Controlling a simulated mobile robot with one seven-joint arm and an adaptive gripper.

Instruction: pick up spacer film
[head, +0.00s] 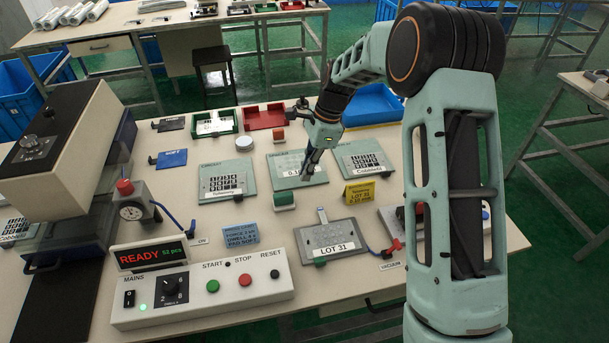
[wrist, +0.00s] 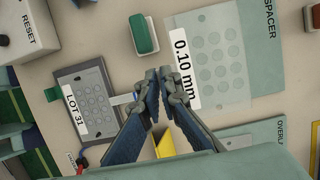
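The spacer film (wrist: 213,62) is a pale translucent sheet with faint round marks and a white "0.10 mm" label. It shows over the teal SPACER board (wrist: 269,65) in the wrist view, shifted toward my gripper, and appears slightly raised. In the head view the film (head: 290,162) is over the middle board (head: 319,181). My gripper (wrist: 165,74) has its fingertips together at the label edge of the film, pinching it. The gripper (head: 306,177) hides part of the label in the head view.
A green-handled block (head: 284,200) stands just in front of the board. The LOT 31 plate (head: 329,240) lies nearer, with a yellow sign (head: 360,192) to the right. CIRCUIT (head: 227,181) and overlay (head: 362,160) boards flank the spacer board.

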